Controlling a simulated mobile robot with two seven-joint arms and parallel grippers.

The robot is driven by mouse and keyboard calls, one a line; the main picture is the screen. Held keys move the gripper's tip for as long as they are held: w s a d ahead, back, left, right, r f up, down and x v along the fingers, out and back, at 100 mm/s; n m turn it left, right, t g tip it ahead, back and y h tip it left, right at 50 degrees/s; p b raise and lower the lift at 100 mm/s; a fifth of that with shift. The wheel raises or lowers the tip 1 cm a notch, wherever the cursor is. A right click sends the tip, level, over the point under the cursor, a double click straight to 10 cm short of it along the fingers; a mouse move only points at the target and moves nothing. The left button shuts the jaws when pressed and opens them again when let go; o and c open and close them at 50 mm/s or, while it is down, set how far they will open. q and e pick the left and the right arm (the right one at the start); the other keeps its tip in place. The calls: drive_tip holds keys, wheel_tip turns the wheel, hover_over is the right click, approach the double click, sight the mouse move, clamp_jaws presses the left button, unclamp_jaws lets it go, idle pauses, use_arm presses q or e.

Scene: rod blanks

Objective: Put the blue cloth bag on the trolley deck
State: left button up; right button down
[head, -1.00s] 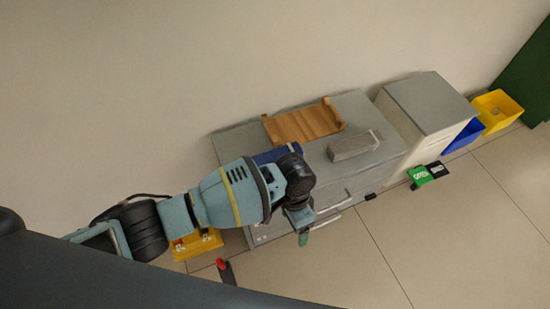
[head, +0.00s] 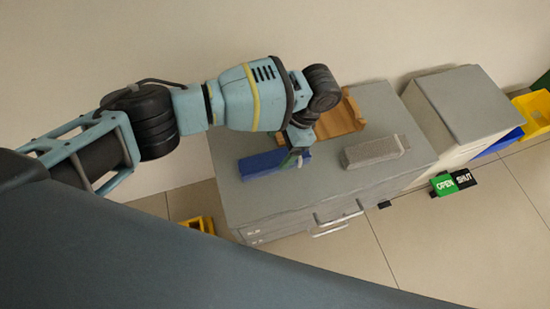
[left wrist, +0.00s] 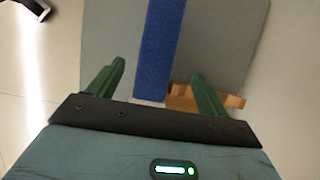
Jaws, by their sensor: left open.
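A long blue item (head: 258,165), which looks like the blue cloth bag, lies on top of the grey drawer cabinet (head: 235,198). It also shows in the left wrist view (left wrist: 160,45), running up between my fingers, with a pale near end. My left gripper (head: 294,160) is at the right end of the blue item, over the cabinet top. In the left wrist view its green fingers (left wrist: 160,70) are spread, one on each side of the item, with gaps showing. I cannot make out a trolley deck. My right gripper is not in view.
A grey block (head: 375,151) and a wooden tray (head: 345,116) share the cabinet top. A pale cabinet (head: 470,105) stands to the right, with green and black OPEN/SHUT signs (head: 453,182) before it. Yellow (head: 535,108) and blue bins stand beyond.

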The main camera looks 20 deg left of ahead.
sight(276, 156)
use_arm(q)
drive_tip(key=shift+s+a+f, duration=0.1)
drive_tip(key=shift+s+f, duration=0.05)
drive_tip(key=shift+f, duration=0.45)
drive_tip(key=x, duration=0.1)
drive_tip(key=b+x, duration=0.1)
drive_tip(key=x, duration=0.1)
drive_tip(key=shift+d+f+b, duration=0.25)
drive_tip(key=shift+f+b, duration=0.1)
drive_tip(key=shift+s+a+f, duration=0.15)
drive_tip(key=shift+s+f, duration=0.05)
drive_tip(key=shift+f, duration=0.35)
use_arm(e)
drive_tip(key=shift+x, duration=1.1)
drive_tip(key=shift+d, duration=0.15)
use_arm(q)
drive_tip(key=c, duration=1.2)
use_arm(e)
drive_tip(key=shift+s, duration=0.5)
use_arm(q)
drive_tip(key=shift+r, duration=0.1)
